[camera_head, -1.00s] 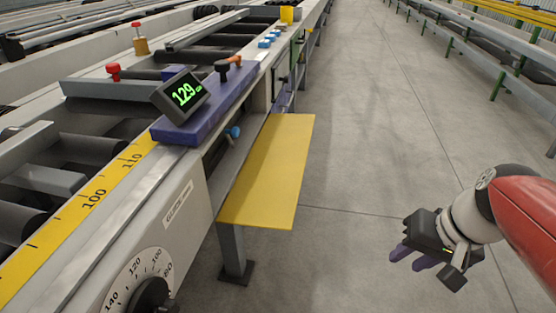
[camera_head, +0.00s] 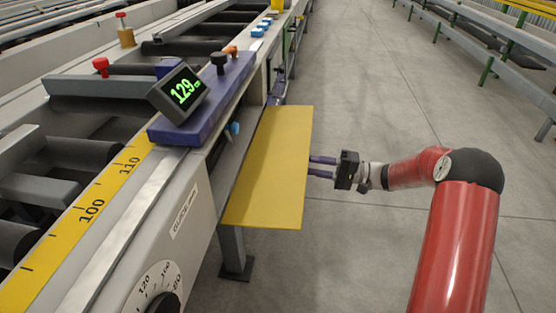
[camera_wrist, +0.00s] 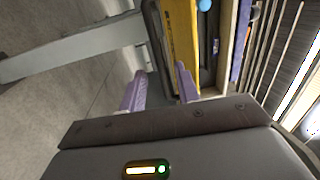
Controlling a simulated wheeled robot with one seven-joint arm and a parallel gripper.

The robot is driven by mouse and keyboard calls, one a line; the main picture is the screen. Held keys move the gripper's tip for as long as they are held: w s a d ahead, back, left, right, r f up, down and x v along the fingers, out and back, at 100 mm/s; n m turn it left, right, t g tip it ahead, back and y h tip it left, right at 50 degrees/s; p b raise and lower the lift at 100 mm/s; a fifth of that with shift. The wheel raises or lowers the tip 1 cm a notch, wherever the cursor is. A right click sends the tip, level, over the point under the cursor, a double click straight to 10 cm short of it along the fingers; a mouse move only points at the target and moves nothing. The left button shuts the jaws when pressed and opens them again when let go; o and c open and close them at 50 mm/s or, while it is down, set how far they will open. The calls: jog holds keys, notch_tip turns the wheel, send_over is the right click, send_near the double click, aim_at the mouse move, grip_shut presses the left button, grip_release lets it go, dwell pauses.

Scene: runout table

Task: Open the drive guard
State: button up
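The drive guard appears to be the yellow panel (camera_head: 268,170) on the side of the runout table, standing out from the frame over an opening. My gripper (camera_head: 318,166) is at the panel's right, outer edge in the head view, with its two purple fingers pointing at it. In the wrist view the fingers (camera_wrist: 160,90) are apart, and the yellow panel (camera_wrist: 182,45) shows ahead, its near end close to the right finger. I cannot tell whether a finger touches it. A blue knob (camera_head: 235,129) is beside the panel; it also shows in the wrist view (camera_wrist: 205,4).
A table leg (camera_head: 233,250) stands below the panel. A dial (camera_head: 157,288) is on the near side face. The floor (camera_head: 365,80) to the right is clear.

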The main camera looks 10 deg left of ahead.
aim_at(291, 161)
jog(key=a, duration=0.5)
jog(key=a+p, duration=0.1)
jog(key=a, duration=0.2)
jog(key=shift+w+r, duration=0.3)
grip_shut()
